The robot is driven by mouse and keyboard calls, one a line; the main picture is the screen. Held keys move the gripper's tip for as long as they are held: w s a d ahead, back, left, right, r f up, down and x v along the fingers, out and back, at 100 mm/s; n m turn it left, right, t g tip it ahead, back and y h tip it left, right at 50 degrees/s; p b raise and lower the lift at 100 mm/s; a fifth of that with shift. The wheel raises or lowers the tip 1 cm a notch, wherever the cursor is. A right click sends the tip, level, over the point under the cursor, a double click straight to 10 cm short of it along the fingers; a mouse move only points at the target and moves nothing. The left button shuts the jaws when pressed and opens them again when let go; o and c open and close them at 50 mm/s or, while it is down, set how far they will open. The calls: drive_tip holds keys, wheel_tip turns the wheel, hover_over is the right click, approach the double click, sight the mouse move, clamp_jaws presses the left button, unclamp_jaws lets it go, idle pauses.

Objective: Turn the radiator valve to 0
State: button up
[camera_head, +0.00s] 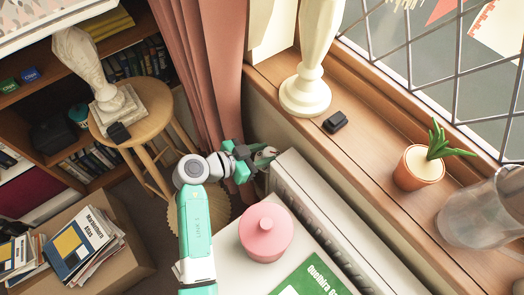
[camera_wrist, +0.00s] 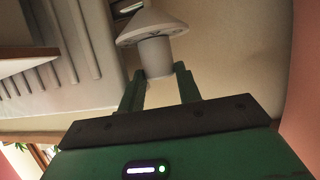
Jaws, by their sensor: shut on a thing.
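The radiator valve (camera_wrist: 155,55) is a pale grey knob with a wide conical cap and a narrower round neck, seen in the wrist view. My gripper (camera_wrist: 160,82) has its two green fingers shut on the neck, one on each side. In the head view, my gripper (camera_head: 262,158) is at the left end of the white radiator (camera_head: 340,215). The valve is mostly hidden there by the fingers. I cannot read any number or mark on the valve in either view.
A white surface beside the radiator holds a pink lidded pot (camera_head: 266,232) and a green book (camera_head: 312,277), close to my arm. A pink curtain (camera_head: 205,70) hangs just behind the gripper. The wooden sill (camera_head: 370,160) carries a lamp base, a small black object and a potted plant (camera_head: 420,165).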

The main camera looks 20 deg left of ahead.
drive_tip(key=o, duration=0.7)
